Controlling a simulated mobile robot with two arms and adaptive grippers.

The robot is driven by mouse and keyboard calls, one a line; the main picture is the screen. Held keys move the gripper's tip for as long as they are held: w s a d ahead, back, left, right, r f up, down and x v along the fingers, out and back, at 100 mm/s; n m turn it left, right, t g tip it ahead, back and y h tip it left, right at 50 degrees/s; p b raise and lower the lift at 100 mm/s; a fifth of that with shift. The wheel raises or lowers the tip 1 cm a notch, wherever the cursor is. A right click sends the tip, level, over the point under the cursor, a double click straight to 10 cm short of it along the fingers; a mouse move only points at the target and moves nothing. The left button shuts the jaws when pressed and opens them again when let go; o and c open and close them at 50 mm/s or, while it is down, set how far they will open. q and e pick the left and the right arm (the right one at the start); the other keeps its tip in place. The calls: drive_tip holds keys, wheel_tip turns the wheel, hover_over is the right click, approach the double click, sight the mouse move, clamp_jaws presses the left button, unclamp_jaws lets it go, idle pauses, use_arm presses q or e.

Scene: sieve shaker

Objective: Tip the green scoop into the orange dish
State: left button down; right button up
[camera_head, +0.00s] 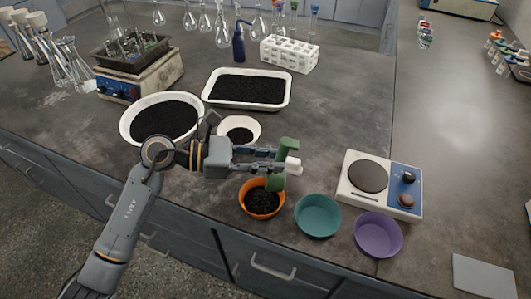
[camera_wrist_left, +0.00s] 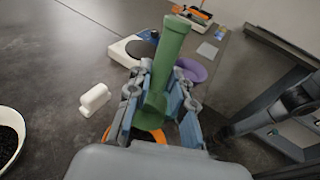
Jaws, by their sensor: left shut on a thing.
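My left gripper (camera_head: 272,161) is shut on the green scoop (camera_head: 288,146). In the left wrist view, the scoop (camera_wrist_left: 168,62) stands up between the two fingers (camera_wrist_left: 160,105). The scoop's lower part is just above the right side of the orange dish (camera_head: 250,211). The dish holds black granules, and part of its far rim is hidden by the gripper and scoop. In the left wrist view, an orange rim (camera_wrist_left: 157,134) shows below the scoop. I cannot tell what is inside the scoop. My right gripper is not in view.
A teal bowl (camera_head: 318,228) and a purple bowl (camera_head: 378,246) stand right of the dish, near a hotplate (camera_head: 352,197). A small white object (camera_wrist_left: 95,98) lies near the scoop. White containers of black granules (camera_head: 126,122) stand behind the arm.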

sight(277, 156)
use_arm(q)
drive_tip(key=shift+d+r+g+y+p, duration=0.15)
drive_tip(key=shift+d+r+y+p, duration=0.35)
drive_tip(key=shift+p, duration=0.75)
drive_tip(key=shift+d+r+g+y+p, duration=0.15)
drive_tip(key=shift+d+y+p, duration=0.6)
drive_tip(key=shift+p, duration=0.45)
drive_tip(key=shift+d+f+y+p, duration=0.15)
drive_tip(key=shift+d+y+p, duration=0.05)
drive_tip(key=shift+y+p, duration=0.3)
drive_tip(key=shift+f, duration=0.15)
